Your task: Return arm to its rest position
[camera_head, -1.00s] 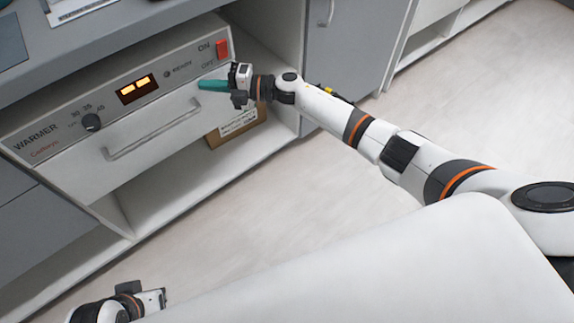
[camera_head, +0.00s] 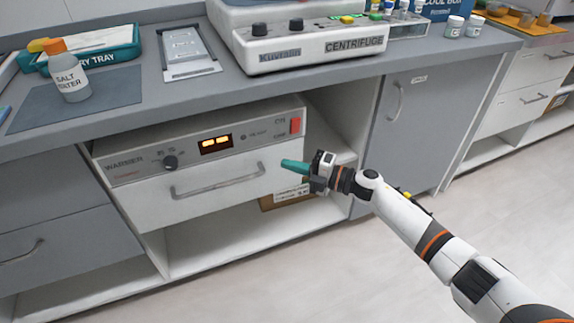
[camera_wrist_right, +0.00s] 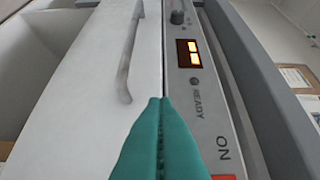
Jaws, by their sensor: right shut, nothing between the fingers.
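My right gripper (camera_head: 284,163), with teal fingers, is shut and empty. It hovers in front of the right end of the warmer (camera_head: 130,172), below the red ON switch (camera_head: 295,125). In the right wrist view the shut teal fingers (camera_wrist_right: 161,104) point along the warmer's front panel, beside the drawer handle (camera_wrist_right: 130,55). The warmer's drawer (camera_head: 215,190) looks closed and its display (camera_head: 216,144) glows orange. My right arm (camera_head: 410,220) stretches out from the lower right. My left gripper is out of view.
The counter (camera_head: 120,108) above holds a salt water bottle (camera_head: 70,78), a tray (camera_head: 90,54) and a centrifuge (camera_head: 300,48). A cardboard box (camera_head: 285,197) sits on the shelf behind my gripper. The floor (camera_head: 330,275) in front is clear.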

